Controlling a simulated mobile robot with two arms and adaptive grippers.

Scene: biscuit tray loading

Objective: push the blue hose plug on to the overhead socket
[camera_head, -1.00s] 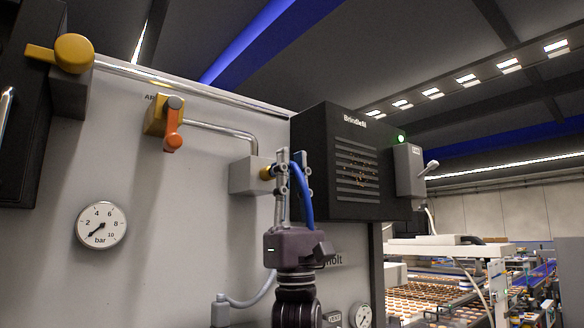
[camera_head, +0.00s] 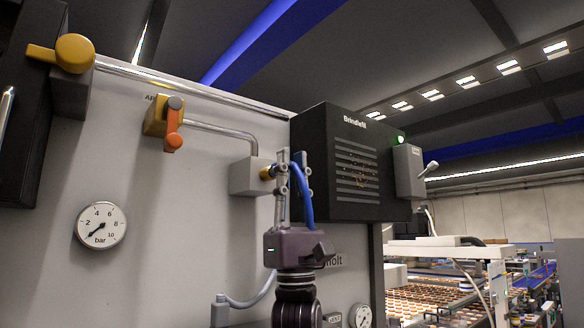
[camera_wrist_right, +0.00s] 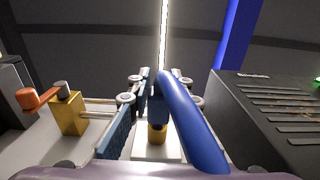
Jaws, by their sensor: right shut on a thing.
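My right gripper (camera_head: 292,162) points upward in front of the grey wall panel and is shut on the blue hose plug (camera_wrist_right: 157,108). The blue hose (camera_head: 302,192) curves down from between its fingers; it also shows large in the right wrist view (camera_wrist_right: 195,125). The brass socket (camera_head: 267,173) sticks out of a grey box (camera_head: 247,176) just left of the fingertips. In the right wrist view the brass socket (camera_wrist_right: 157,134) lines up with the plug. The fingers hide part of the plug, and I cannot tell whether plug and socket touch. My left gripper is not in view.
A black vented box (camera_head: 345,160) stands close to the right of my gripper. A pipe (camera_head: 225,130) runs from the grey box to a yellow valve with an orange handle (camera_head: 173,142). A pressure gauge (camera_head: 101,225) is lower left on the panel.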

